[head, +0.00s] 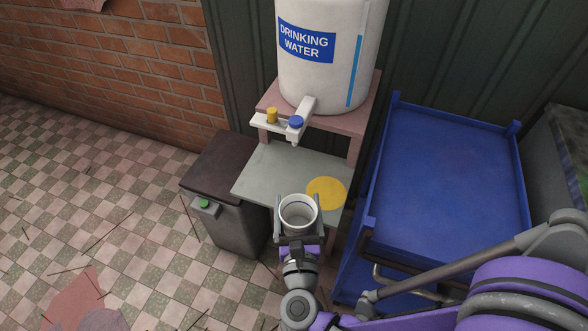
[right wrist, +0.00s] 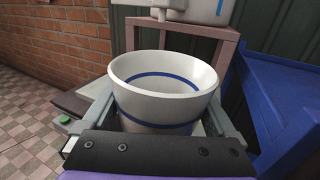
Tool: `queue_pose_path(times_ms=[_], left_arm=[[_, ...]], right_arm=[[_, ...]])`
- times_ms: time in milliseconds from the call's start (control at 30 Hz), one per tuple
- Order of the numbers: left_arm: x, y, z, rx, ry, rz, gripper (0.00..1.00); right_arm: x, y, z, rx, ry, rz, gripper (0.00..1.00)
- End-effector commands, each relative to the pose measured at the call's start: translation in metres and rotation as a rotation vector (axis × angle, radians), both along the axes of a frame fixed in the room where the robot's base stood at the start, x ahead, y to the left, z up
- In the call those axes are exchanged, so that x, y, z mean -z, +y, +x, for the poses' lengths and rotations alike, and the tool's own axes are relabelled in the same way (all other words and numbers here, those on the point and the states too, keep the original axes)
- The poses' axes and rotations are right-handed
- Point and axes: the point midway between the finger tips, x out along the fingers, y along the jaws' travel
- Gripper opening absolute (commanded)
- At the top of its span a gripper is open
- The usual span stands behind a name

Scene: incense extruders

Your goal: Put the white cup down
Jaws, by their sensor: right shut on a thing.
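The white cup (head: 298,213) is upright and looks empty, with a blue line inside. It also shows large in the right wrist view (right wrist: 165,85), with a blue band low on its outside. My right gripper (head: 297,212) is shut on the cup, one finger on each side. The cup appears over the front edge of a grey shelf (head: 270,180); I cannot tell its height above it. A yellow disc (head: 327,192) lies on the shelf's right part, just beyond the cup. My left gripper is not in view.
A white drinking water tank (head: 325,80) stands on a pink stand (head: 362,105). Its spout with a blue knob (head: 296,122) juts over the shelf. A dark bin (head: 225,190) stands left, a blue cart (head: 450,180) right. Bare shelf lies beyond the cup.

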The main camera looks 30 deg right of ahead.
Motion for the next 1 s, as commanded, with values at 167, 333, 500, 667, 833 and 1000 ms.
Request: queue_pose_path(times_ms=[167, 333, 500, 667, 833, 1000], left_arm=[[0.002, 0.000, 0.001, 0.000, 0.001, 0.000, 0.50], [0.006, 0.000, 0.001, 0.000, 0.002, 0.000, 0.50], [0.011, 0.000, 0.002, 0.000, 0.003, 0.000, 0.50], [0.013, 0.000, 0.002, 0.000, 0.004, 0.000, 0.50], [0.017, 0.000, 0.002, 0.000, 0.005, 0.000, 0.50], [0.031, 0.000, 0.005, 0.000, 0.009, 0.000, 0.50]], right_arm=[[0.000, -0.024, 0.041, 0.009, 0.000, -0.003, 0.22], [0.000, -0.044, 0.083, 0.007, -0.001, -0.003, 0.22], [0.000, -0.063, 0.121, 0.004, 0.001, -0.002, 0.22], [0.000, -0.073, 0.143, 0.002, 0.000, -0.001, 0.22], [0.005, -0.075, 0.148, 0.000, 0.000, 0.000, 0.22], [0.030, -0.075, 0.149, -0.001, 0.000, -0.001, 0.22]])
